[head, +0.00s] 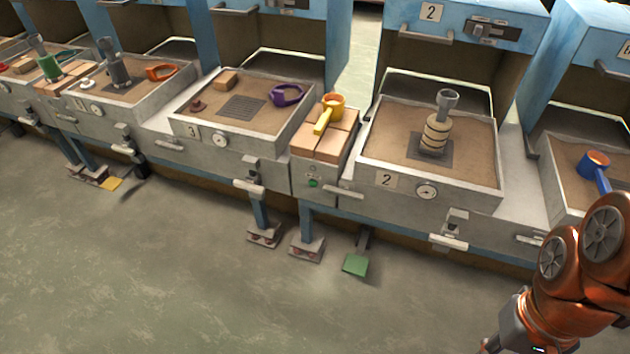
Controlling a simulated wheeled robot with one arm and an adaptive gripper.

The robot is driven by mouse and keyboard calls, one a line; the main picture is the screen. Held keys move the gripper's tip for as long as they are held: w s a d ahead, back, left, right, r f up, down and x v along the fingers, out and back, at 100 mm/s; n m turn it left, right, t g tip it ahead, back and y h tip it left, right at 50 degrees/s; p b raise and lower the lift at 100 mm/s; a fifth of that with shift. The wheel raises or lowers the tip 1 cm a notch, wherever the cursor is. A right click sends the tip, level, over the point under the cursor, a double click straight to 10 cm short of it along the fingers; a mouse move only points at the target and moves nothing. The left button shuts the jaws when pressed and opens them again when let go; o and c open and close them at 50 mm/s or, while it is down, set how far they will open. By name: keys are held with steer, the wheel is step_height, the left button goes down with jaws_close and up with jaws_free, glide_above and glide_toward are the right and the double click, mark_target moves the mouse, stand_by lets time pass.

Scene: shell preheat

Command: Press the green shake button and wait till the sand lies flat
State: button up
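A small round green button (314,183) sits on the grey front panel below the brick-topped stand, between stations 3 and 2. Station 2 has a sand box (470,180) with brown sand (390,130) that looks mostly level; fine relief is too small to tell. A ribbed tan pattern with a grey stem (436,130) stands upright on a dark square plate in that sand. My gripper (487,347) is at the bottom right, well right of and apart from the button. Its fingers are mostly cut off by the frame edge, so its opening is hidden.
A green pedal (355,265) is near the floor below station 2. A yellow-orange ladle (330,110) lies on the bricks (325,142) above the button. Station 3's sand box (255,143) is left; a blue ladle (595,170) is right. The floor in front is clear.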

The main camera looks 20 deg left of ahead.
jaws_close()
stand_by(1.2)
